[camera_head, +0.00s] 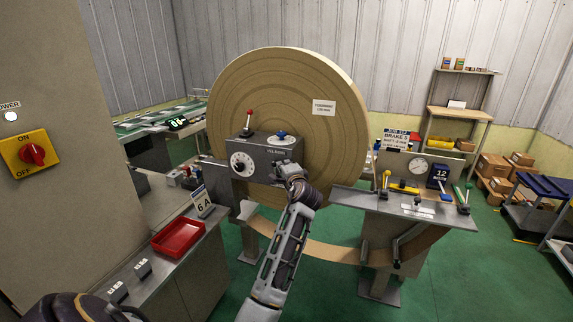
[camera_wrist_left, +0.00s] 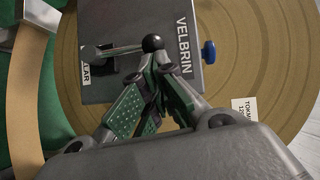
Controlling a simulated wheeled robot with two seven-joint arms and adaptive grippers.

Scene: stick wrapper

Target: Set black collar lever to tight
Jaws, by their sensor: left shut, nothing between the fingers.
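The grey control box (camera_head: 258,150), marked VELBRIN, stands in front of the large tan roll. In the left wrist view the black collar lever (camera_wrist_left: 152,43) is a metal arm with a black ball at its end, the arm reaching left over the box (camera_wrist_left: 185,75). A white label, partly hidden and ending in "LAR", lies beneath the arm's left end. My left gripper (camera_head: 284,168) is at the box's lower right and hides the lever in the head view. In the wrist view its green-padded fingers (camera_wrist_left: 150,92) are shut and empty, just below the ball; contact is unclear. My right gripper is out of view.
The box also carries a red-knobbed lever (camera_head: 248,116), a blue knob (camera_head: 281,134) and a white dial (camera_head: 242,163). The large roll (camera_head: 300,85) stands close behind. A bench with tools (camera_head: 415,190) is right; a red tray (camera_head: 178,238) is left.

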